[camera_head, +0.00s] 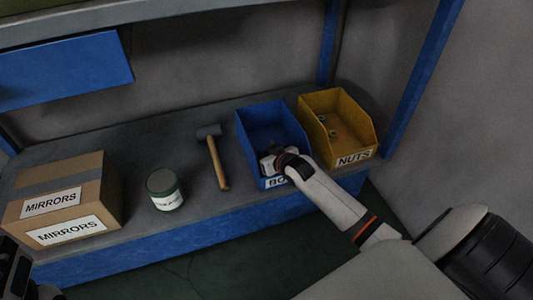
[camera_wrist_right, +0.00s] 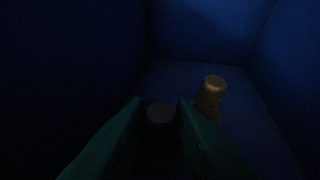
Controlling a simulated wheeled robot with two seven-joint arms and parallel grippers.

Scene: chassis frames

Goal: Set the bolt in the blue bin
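The blue bin (camera_head: 253,130) stands on the shelf, its front label partly covered by my right gripper. My right gripper (camera_head: 277,163) reaches down into this bin. In the right wrist view, the two dark green fingers (camera_wrist_right: 160,104) stand inside the blue walls (camera_wrist_right: 205,35). A dark round-ended piece, probably a bolt (camera_wrist_right: 160,114), is between the fingers. It is too dark to tell whether they press on it. A brass-coloured bolt (camera_wrist_right: 212,90) stands just right of the fingers. A dark part of my left arm shows at the lower left edge; its fingers are not clear.
A yellow bin (camera_head: 352,125) labelled NUTS, holding small nuts, stands right of the blue bin. A blue panel (camera_head: 65,70) hangs above the shelf.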

